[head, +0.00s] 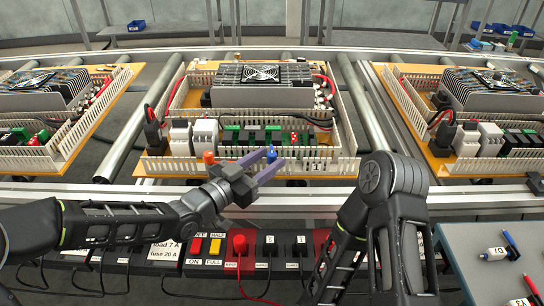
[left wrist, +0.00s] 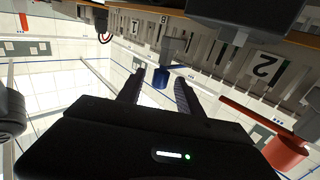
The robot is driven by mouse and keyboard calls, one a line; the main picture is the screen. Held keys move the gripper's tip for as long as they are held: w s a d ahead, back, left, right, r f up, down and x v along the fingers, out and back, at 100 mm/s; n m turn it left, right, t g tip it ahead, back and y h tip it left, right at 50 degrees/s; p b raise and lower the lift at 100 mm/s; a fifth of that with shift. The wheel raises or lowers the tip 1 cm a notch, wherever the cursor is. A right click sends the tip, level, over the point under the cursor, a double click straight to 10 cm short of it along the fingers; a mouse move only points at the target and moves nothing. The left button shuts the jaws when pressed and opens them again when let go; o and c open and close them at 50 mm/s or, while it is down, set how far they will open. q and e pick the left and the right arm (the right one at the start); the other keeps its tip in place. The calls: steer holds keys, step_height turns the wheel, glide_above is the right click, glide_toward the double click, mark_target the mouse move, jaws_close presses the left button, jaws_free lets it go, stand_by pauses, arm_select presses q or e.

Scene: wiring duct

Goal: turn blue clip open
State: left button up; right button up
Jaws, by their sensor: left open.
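The blue clip (head: 271,154) sits at the front wall of the middle duct box, right of the orange-red clip (head: 208,157). My left gripper (head: 274,161) is open, its two purple fingers pointing at the blue clip. In the left wrist view the blue clip (left wrist: 161,78) shows a round knob with a short lever to its right. The knob appears between the two dark fingertips (left wrist: 157,88); I cannot tell whether they touch it. The red clip (left wrist: 285,150) with a long lever is at the right. My right arm is folded at right; its gripper is not visible.
The middle box (head: 168,167) has slotted white walls, a fan unit (head: 262,74) and several terminal blocks. Similar boxes stand left and right. A switch panel (head: 240,245) with a red button lies in front. A grey side table (head: 478,250) holds pens.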

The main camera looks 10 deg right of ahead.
arm_select(q)
steer(key=shift+x, duration=1)
steer(key=shift+c, duration=0.3)
jaws_close()
stand_by(0.4)
